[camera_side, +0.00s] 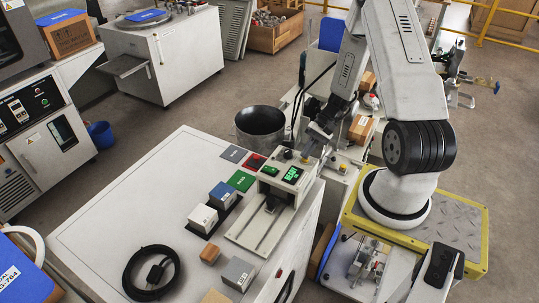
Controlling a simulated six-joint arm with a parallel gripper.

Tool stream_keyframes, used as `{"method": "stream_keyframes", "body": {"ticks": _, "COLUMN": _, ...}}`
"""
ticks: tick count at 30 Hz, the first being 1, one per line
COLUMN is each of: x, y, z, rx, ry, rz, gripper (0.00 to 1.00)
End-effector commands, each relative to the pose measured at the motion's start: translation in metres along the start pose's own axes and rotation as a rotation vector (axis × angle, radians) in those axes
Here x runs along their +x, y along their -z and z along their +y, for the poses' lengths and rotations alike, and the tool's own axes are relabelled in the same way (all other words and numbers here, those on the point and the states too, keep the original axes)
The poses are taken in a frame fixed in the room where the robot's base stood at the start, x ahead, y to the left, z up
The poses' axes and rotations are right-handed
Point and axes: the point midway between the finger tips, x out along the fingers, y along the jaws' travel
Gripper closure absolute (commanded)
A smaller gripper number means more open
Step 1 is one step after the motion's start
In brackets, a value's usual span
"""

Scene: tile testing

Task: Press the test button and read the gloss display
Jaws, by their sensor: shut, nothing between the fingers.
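The gloss tester (268,222) is a pale grey machine with an open bed, standing at the right edge of a white bench. Its head carries a lit green display (293,174) with digits too small to read surely. A smaller green patch (270,170) lies left of the display. A small dark and yellow knob (288,154) shows at the head's back edge; I cannot tell whether it is the test button. My gripper (308,151) is shut and empty, pointing down at the head's back right corner, just behind the display. Whether it touches anything is unclear.
Green, red and grey plates (241,181) lie left of the tester. Blue and white boxed blocks (203,218) sit in front of them. A coiled black cable (151,272) lies at the bench front. A black bucket (260,127) stands behind. The bench's left half is clear.

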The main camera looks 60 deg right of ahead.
Motion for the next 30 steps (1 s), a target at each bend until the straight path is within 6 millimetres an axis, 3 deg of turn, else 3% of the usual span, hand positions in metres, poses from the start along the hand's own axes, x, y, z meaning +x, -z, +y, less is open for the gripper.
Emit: {"method": "stream_keyframes", "body": {"ticks": 30, "x": -0.0067, "y": -0.0047, "z": -0.0047, "rx": -0.001, "ry": -0.001, "rz": 0.001, "gripper": 1.0}}
